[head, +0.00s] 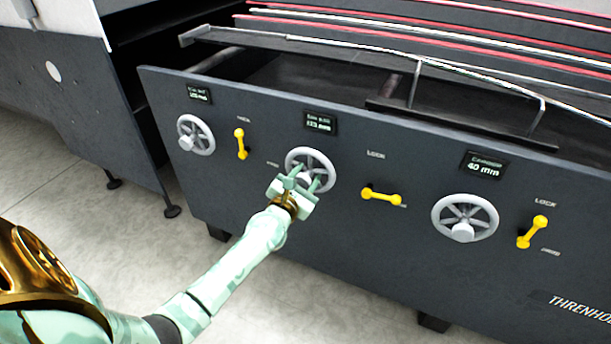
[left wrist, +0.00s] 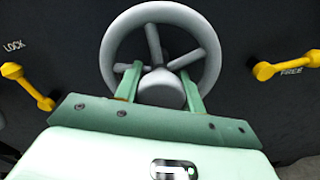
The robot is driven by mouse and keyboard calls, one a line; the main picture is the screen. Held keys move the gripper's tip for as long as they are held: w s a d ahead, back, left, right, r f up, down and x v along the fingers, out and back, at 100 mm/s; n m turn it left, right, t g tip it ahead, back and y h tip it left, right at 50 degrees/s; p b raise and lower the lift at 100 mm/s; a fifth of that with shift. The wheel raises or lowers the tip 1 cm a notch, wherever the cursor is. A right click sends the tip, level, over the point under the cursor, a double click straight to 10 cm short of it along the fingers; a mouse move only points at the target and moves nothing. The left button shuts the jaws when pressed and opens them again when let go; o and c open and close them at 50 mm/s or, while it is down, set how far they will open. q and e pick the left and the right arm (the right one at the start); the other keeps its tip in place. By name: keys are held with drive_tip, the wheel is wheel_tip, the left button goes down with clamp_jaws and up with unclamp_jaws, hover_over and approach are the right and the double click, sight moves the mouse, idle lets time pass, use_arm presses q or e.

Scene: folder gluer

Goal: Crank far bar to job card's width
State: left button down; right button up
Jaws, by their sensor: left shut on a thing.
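The middle handwheel (head: 326,160) is grey and spoked, on the machine's dark front panel. Its small display (head: 319,122) seems to read 123 mm; the name above the number is too small to be sure of. My left gripper (head: 303,183) is at this wheel, shut on its grey knob. In the left wrist view the fingers (left wrist: 160,85) stand on both sides of the knob (left wrist: 162,92), in front of the spokes. The yellow lever (head: 381,195) right of this wheel lies nearly level, its end by the FREE mark. No job card can be made out. My right gripper is out of view.
A left handwheel (head: 207,131) has an upright yellow lever (head: 241,144) beside it. A right handwheel (head: 484,213), under a display (head: 484,166) reading 40 mm, has a yellow lever (head: 532,232) tilted up toward LOCK. Red-edged rails (head: 430,40) run above the panel. Pale floor (head: 330,310) is clear in front.

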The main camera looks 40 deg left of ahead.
use_arm(q)
drive_tip(key=shift+r+m, duration=0.1)
drive_tip(key=shift+m, duration=0.9)
drive_tip(key=m+p, duration=0.2)
drive_tip(key=m, duration=0.2)
drive_tip(key=shift+m, duration=0.3)
drive_tip(key=shift+m+p, duration=0.55)
drive_tip(key=shift+m, duration=0.55)
drive_tip(key=shift+m+p, duration=0.3)
drive_tip(key=shift+m, duration=0.9)
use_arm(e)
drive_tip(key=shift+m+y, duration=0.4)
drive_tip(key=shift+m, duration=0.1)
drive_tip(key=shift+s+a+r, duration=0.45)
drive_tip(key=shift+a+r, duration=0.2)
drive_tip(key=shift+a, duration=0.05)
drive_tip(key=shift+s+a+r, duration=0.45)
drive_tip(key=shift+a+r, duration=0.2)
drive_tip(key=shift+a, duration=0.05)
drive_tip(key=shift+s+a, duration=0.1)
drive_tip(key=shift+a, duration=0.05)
